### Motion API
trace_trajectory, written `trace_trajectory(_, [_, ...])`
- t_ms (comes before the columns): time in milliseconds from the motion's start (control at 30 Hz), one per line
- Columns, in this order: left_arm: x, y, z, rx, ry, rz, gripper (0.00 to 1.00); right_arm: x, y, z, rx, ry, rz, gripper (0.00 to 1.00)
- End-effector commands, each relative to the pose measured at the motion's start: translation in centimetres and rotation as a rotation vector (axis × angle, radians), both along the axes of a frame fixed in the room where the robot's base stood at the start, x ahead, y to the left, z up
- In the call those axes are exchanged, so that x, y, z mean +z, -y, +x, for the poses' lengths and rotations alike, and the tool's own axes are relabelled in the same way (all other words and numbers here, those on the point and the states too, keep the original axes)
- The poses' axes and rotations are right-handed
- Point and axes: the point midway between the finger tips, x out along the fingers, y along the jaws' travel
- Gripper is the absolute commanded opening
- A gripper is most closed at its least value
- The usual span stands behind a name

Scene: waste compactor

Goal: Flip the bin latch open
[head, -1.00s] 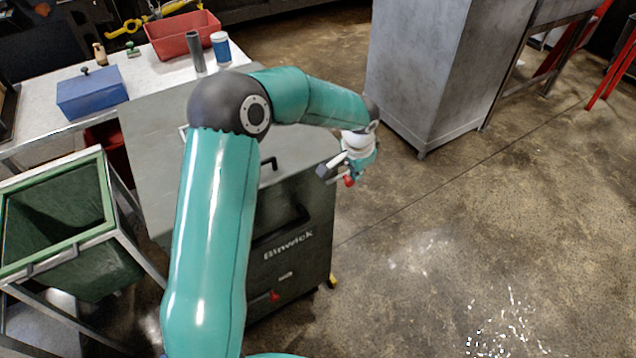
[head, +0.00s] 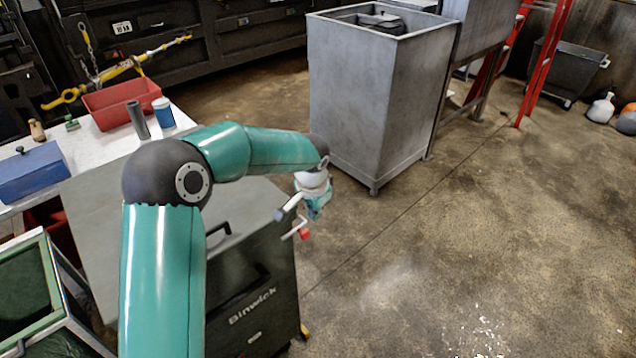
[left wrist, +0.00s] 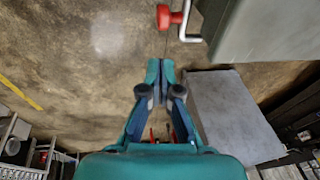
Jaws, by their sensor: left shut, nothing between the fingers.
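The bin is a dark grey-green cabinet marked Binwick (head: 225,322), with a flat lid and black handles. Its latch is a pale bent rod with a red knob (head: 304,234) at the bin's right side. In the left wrist view the red knob (left wrist: 165,17) and pale rod (left wrist: 187,24) show at the top, beside the bin's edge (left wrist: 265,30). My left gripper (head: 319,208) is just above and right of the knob in the head view. In the wrist view its fingers (left wrist: 158,72) are together and empty, apart from the knob. My right gripper is out of view.
A tall grey metal container (head: 370,100) stands behind the gripper. A white table (head: 100,150) at left holds a red tray (head: 118,108), a blue box (head: 32,172), a grey tube and a blue jar. A green-framed bin (head: 45,265) is at lower left. Open floor lies right.

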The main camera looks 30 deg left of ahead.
Motion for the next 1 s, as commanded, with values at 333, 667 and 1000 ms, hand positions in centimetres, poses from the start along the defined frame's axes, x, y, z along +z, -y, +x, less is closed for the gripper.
trace_trajectory(333, [6.8,1.5,0.9,-0.002,0.007,0.001,0.00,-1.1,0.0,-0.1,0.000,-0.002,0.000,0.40])
trace_trajectory(667, [8.8,1.9,1.0,0.000,0.004,0.000,0.00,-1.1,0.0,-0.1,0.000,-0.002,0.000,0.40])
trace_trajectory(1000, [8.8,1.7,1.0,0.003,0.005,0.000,0.00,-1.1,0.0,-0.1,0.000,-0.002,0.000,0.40])
